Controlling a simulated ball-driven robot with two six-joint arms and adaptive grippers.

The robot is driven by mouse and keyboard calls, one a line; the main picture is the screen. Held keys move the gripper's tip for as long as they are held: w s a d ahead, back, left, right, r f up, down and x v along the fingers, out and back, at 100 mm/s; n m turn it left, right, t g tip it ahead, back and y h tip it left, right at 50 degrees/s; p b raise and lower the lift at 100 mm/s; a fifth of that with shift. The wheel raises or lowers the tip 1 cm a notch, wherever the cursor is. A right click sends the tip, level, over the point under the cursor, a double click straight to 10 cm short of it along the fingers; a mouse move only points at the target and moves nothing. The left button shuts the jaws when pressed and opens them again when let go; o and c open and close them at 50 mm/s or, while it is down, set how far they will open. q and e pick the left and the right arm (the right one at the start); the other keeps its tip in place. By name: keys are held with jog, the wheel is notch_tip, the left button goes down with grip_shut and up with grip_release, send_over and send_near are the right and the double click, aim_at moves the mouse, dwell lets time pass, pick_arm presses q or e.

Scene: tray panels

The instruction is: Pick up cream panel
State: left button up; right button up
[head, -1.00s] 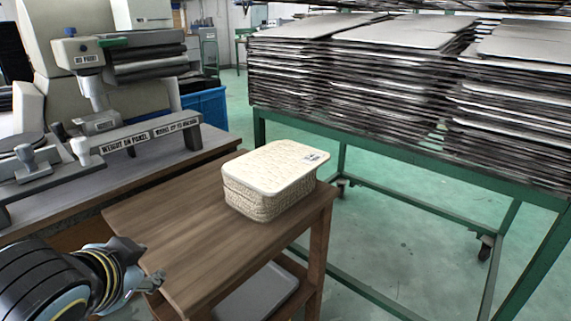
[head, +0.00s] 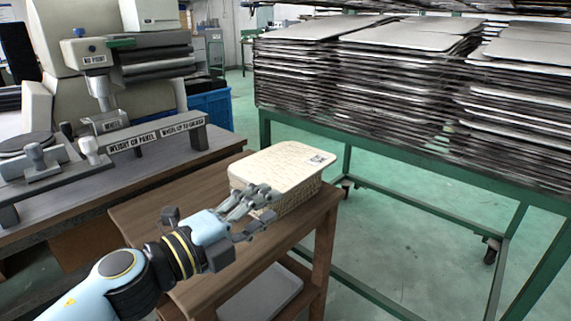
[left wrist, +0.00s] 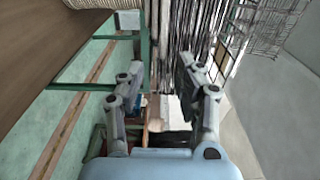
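The cream panel (head: 285,163) lies flat as the top of a woven cream basket (head: 300,195) on the wooden table. A small dark-and-white label shows near its right corner. My left gripper (head: 263,207) is in front of the basket's near left side, with its fingers overlapping the basket in the head view. In the left wrist view the left gripper (left wrist: 162,68) has its two fingers apart with nothing between them. Whether a finger touches the panel cannot be told. Part of the woven basket (left wrist: 45,20) shows at the top left there. My right gripper is not in view.
The wooden table (head: 150,212) has bare room left of the basket. A grey tray (head: 262,292) is on its lower shelf. A green rack (head: 400,150) with stacked grey panels (head: 360,80) stands behind right. A bench with a machine (head: 120,60) stands at the left.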

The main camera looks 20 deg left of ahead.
aim_at(316, 174)
pick_arm(q)
jog(key=x, duration=0.4)
jog(key=shift+w+r, duration=0.1)
jog(key=x, duration=0.5)
jog(key=shift+w, duration=0.4)
jog(key=shift+a, duration=0.1)
jog(key=shift+c, duration=0.4)
grip_shut()
